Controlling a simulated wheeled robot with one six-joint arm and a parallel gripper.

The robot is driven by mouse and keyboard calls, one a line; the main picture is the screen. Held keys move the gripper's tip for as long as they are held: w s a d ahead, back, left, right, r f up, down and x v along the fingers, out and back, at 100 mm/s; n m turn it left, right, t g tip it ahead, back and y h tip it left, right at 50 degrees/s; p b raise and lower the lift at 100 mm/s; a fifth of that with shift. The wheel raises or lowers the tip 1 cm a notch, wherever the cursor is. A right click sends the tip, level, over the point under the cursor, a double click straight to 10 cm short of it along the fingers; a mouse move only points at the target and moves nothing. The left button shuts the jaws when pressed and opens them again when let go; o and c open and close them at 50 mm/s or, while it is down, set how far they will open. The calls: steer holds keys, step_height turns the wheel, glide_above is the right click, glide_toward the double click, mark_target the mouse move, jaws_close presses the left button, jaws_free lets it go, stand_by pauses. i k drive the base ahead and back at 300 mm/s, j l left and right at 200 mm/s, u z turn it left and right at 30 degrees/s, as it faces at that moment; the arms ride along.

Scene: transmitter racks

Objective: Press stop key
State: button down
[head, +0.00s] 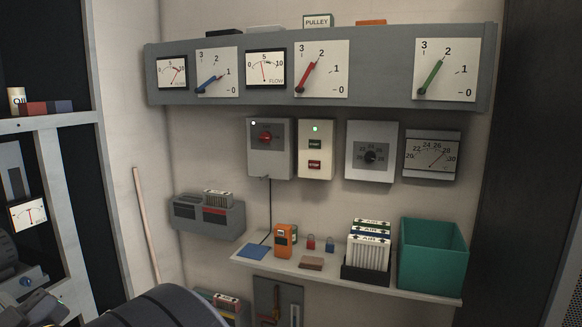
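The stop key (314,165) is a small red key with pale lettering on a cream wall box (316,174). A dark green start key (315,144) sits above it, and a lit green lamp (315,128) is at the top of the box. The front of the box is unobstructed and nothing touches the stop key. I cannot make out my gripper's fingers anywhere in this head view.
A grey switch box (269,165) with a red knob hangs left of the box, a dial box (369,169) right. A gauge panel (270,94) runs above. Below, a shelf (330,273) bears an orange meter (286,241), filters (369,250) and a teal bin (433,258).

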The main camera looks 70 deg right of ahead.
mark_target(312, 165)
steer(key=l+z, duration=0.45)
steer(key=z, duration=0.3)
steer(key=l+z, duration=0.35)
steer(key=i+l+z, duration=0.1)
steer(key=i+l, duration=0.15)
steer(key=l, duration=0.25)
steer(key=i+l+z, duration=0.15)
steer(key=l, duration=0.35)
steer(key=i+l+z, duration=0.1)
steer(key=i+l, duration=0.3)
